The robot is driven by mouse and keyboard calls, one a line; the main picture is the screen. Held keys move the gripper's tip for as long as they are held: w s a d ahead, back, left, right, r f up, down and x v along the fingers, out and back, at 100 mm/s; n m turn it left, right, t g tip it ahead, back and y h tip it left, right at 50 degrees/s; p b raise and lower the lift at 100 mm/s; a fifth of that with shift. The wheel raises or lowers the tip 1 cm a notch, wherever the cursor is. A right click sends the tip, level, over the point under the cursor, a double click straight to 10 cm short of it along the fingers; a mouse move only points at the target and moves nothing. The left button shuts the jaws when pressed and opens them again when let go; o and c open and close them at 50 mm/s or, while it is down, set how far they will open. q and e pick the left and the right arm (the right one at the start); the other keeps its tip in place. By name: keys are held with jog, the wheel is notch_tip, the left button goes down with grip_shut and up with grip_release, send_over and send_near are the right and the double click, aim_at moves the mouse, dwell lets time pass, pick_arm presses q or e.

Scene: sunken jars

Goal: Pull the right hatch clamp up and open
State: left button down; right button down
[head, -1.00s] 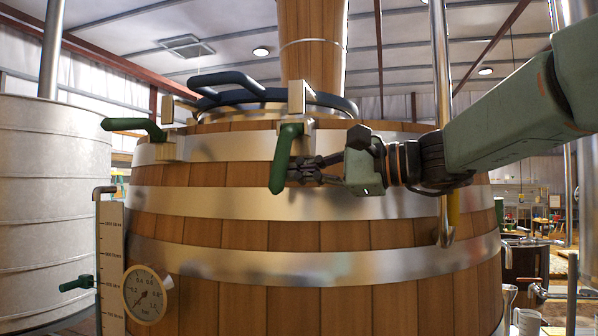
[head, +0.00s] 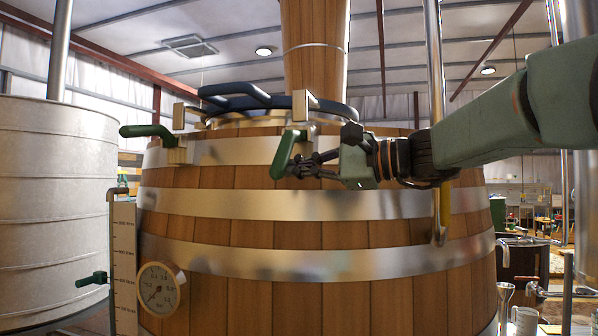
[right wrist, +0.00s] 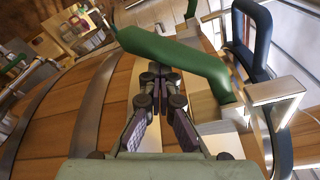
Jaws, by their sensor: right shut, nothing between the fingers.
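The right hatch clamp has a pale metal bracket (head: 300,108) on the barrel's upper rim and a green handle (head: 283,156). The handle slants down to the left and outward from its pivot. The left clamp's green handle (head: 147,132) sticks out roughly level to the left. My right gripper (head: 298,168) is at the right clamp's handle, its fingers shut and empty. In the right wrist view the green handle (right wrist: 185,55) crosses just beyond the fingertips (right wrist: 158,70). Whether they touch it, I cannot tell. My left gripper is not in view.
The wooden barrel (head: 300,235) with metal bands fills the middle. A dark blue hatch ring (head: 240,103) lies on top. A vertical pipe (head: 435,90) stands right of the gripper. A gauge (head: 160,289) and a white tank (head: 50,200) are at left.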

aim_at(293, 142)
jog(key=r, duration=0.1)
jog(key=s+r, duration=0.2)
jog(key=r, duration=0.1)
jog(key=shift+s+a, duration=0.15)
jog(key=shift+a, duration=0.25)
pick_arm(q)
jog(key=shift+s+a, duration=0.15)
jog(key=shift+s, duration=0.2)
pick_arm(e)
jog(key=shift+r, duration=0.8)
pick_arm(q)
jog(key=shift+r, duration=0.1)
pick_arm(e)
jog(key=shift+r, duration=0.35)
